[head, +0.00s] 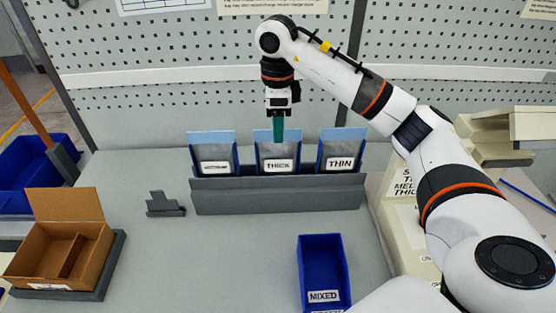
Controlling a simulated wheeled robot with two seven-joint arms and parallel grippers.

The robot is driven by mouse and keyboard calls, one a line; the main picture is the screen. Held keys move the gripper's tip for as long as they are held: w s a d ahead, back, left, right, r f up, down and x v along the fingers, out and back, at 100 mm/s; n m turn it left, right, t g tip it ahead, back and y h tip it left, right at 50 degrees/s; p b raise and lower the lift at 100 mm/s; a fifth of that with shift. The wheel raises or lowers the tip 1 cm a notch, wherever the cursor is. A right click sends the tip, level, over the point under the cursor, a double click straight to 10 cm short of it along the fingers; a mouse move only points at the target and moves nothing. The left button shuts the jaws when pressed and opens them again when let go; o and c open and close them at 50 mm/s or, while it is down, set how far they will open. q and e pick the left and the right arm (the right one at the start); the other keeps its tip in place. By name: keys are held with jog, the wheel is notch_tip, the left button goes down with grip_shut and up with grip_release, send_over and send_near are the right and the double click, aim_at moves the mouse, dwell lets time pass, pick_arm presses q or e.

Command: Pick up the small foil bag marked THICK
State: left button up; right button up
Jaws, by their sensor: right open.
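The foil bag marked THICK (277,153) stands upright in the middle slot of a grey rack (280,196), its label facing me. My right gripper (278,138) points straight down at the top of this bag, its green fingers overlapping the bag's upper edge in the picture. The jaws are open; I cannot tell whether the fingers touch the bag. To the left stands a similar bag (215,155) with a label too small to read surely. To the right stands a bag marked THIN (341,149). My left gripper is not in view.
A blue bin marked MIXED (323,270) stands at the front. An open cardboard box (61,238) sits at the left, and a small dark grey stand (164,204) lies left of the rack. A pegboard wall (150,90) rises behind. The table between box and bin is clear.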

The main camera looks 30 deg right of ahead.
aim_at(278, 157)
jog(key=shift+w+d+f, duration=0.1)
jog(key=shift+f, duration=0.4)
jog(key=shift+w+d+f, duration=0.1)
jog(key=shift+w+f, duration=0.05)
jog(key=shift+f, duration=0.05)
notch_tip(278, 157, down, 4)
jog(key=shift+d+f+p, duration=0.1)
jog(key=shift+p, duration=1.05)
jog(key=shift+w+f, duration=0.1)
jog(key=shift+f, duration=0.3)
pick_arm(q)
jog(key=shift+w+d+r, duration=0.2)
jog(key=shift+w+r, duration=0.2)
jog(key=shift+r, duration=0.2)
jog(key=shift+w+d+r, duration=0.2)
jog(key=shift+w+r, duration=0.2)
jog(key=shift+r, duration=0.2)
pick_arm(e)
jog(key=shift+c, duration=0.6)
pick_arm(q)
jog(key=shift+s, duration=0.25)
pick_arm(e)
grip_shut()
